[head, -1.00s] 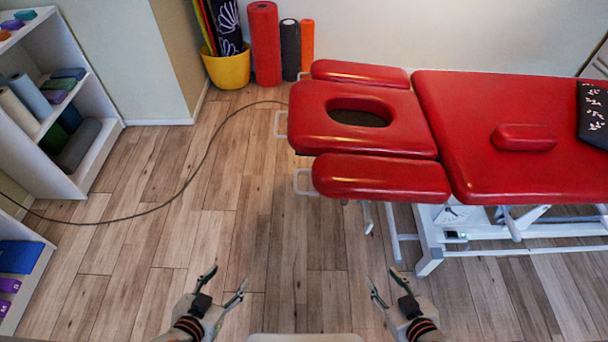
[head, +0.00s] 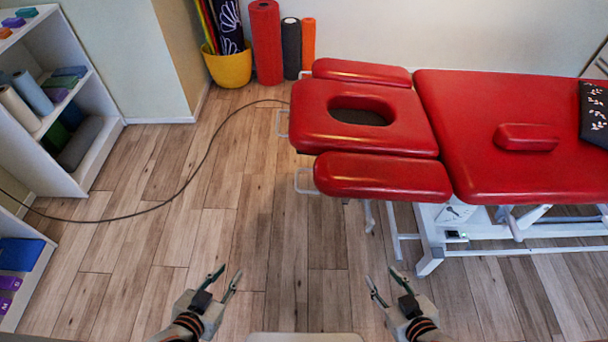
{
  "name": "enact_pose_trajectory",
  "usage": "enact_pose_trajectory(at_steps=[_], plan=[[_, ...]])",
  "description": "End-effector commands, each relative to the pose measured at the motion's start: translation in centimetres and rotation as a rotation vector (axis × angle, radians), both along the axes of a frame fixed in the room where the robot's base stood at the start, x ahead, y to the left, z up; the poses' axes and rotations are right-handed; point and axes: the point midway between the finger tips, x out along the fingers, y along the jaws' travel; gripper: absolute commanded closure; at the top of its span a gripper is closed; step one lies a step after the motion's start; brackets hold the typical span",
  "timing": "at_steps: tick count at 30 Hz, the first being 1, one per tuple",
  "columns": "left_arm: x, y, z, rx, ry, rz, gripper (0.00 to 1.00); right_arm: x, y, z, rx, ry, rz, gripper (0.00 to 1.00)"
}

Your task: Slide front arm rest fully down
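The front arm rest (head: 382,178) is the red pad on the near side of the treatment table's head end. It looks about level with the red head section (head: 320,125), which has an oval face hole. A white wire handle (head: 303,183) sticks out at its left end. The far arm rest (head: 360,72) lies on the other side of the head section. My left gripper (head: 222,280) is open and empty over the floor, below and left of the front arm rest. My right gripper (head: 385,288) is open and empty over the floor, below the arm rest. Neither touches the table.
The main red table top (head: 460,110) bears a small red cushion (head: 525,138) and a black patterned cloth (head: 593,110). White table legs (head: 432,250) stand at the right. A cable (head: 205,160) crosses the floor. Shelves (head: 95,160) stand left. The wooden floor before the arm rest is clear.

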Motion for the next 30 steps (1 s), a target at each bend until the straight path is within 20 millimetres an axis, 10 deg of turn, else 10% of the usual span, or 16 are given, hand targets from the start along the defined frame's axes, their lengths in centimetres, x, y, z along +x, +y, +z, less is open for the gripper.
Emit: enact_pose_trajectory(at_steps=[15,30], plan=[[18.8,-6.4,7.4,0.344,-0.779,-0.478,0.76,1.8,0.4,-2.7,-0.017,-0.049,0.028,0.6],[23.1,-10.3,6.4,0.669,-1.339,-1.042,0.76,1.2,0.7,-6.0,-0.024,-0.021,0.046,0.6]])
